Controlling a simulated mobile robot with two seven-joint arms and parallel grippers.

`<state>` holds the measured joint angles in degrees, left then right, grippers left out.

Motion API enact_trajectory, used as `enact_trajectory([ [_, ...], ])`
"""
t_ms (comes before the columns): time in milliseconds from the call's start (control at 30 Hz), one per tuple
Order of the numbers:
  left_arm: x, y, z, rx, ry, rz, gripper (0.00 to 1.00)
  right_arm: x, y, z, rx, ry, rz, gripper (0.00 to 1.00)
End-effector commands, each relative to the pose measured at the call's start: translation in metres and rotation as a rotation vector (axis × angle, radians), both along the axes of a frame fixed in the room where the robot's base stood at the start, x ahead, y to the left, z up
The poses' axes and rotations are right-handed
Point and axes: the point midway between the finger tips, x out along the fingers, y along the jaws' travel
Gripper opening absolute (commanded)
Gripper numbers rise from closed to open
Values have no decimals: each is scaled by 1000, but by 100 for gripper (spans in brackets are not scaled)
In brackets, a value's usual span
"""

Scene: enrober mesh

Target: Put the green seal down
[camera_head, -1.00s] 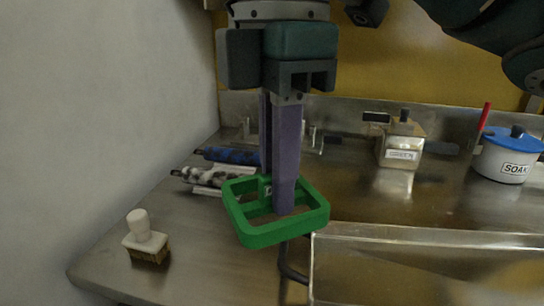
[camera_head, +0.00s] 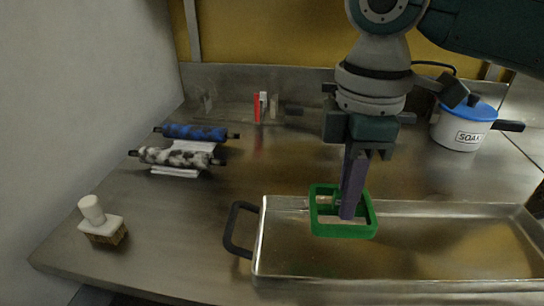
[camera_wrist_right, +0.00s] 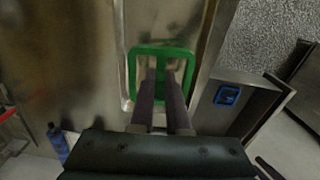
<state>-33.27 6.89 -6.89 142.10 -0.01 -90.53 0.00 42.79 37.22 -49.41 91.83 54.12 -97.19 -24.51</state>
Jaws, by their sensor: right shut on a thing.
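The green seal (camera_head: 343,230) is a square, open green frame with a crossbar. In the head view it hangs above the left part of the metal tray (camera_head: 420,262). My right gripper (camera_head: 349,212) points down and is shut on the seal, its purple fingers reaching inside the frame. In the right wrist view the green seal (camera_wrist_right: 163,50) shows beyond the two fingertips (camera_wrist_right: 161,88). Whether the seal touches the tray cannot be told. My left gripper is not in view.
A brush with a white knob (camera_head: 101,222) stands at the left of the steel counter (camera_head: 170,235). Blue (camera_head: 195,132) and spotted (camera_head: 176,157) rollers lie behind it. A blue-lidded pot (camera_head: 462,128) stands at the back right. The tray has a dark handle (camera_head: 232,232) on its left.

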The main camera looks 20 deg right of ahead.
Motion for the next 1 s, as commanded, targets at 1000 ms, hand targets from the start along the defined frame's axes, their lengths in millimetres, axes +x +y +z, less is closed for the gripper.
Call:
enact_trajectory([
  [1000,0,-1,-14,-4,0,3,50,0,0,-71,0,0,1,24],
])
